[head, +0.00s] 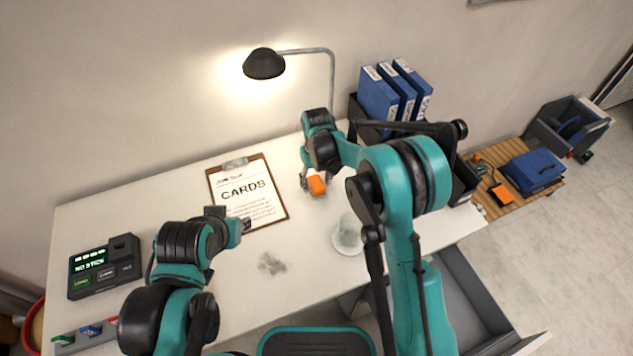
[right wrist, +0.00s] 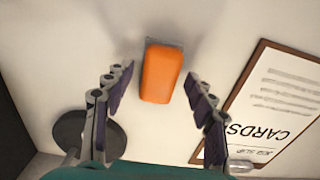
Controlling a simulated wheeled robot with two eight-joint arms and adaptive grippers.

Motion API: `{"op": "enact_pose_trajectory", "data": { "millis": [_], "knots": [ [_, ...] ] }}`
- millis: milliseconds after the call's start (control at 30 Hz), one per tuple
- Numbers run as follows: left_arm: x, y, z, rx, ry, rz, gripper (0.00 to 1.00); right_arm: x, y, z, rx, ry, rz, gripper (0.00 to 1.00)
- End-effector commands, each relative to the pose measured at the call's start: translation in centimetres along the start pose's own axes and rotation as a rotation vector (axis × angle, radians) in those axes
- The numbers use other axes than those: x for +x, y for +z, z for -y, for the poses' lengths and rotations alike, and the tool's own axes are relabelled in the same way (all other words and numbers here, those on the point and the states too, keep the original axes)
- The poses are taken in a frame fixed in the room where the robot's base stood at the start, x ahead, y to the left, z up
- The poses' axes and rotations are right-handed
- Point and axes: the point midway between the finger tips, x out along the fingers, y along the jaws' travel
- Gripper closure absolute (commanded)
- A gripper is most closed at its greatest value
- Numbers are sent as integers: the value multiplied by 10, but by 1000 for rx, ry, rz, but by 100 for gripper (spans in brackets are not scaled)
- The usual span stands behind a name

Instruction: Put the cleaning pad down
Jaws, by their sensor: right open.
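The cleaning pad (head: 316,186) is a small orange block with a grey edge. It lies on the white table (head: 150,205), right of the clipboard. In the right wrist view the pad (right wrist: 162,73) sits between and beyond the fingertips, with a clear gap on both sides. My right gripper (right wrist: 158,88) is open and empty above the pad; in the head view it (head: 304,180) is beside the pad. My left gripper (head: 243,225) is near the clipboard's lower edge; its fingers are too small to judge.
The clipboard marked CARDS (head: 248,195) lies left of the pad. A glass on a saucer (head: 348,235) stands to the right front. A grey smudge (head: 271,263) marks the table. A black device (head: 103,267) is at left, a lamp (head: 264,64) and blue binders (head: 378,97) at the back.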

Motion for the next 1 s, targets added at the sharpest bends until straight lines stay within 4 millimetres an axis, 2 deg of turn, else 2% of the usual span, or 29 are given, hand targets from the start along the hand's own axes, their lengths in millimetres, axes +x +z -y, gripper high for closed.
{"op": "enact_pose_trajectory", "data": {
  "millis": [200,400,600,867,1000],
  "knots": [
    [-17,-12,0,0,0,0,69,-51,0,0,0,0,0,44],
    [-28,-20,0,0,0,0,69,-91,0,0,0,0,0,44],
    [-32,-23,0,0,0,0,69,-110,0,0,0,0,0,44],
    [-32,-23,0,0,0,0,69,-120,5,-3,8,1,-11,44],
    [-32,-23,0,0,0,0,69,-153,30,-18,46,7,-68,44]
  ]
}}
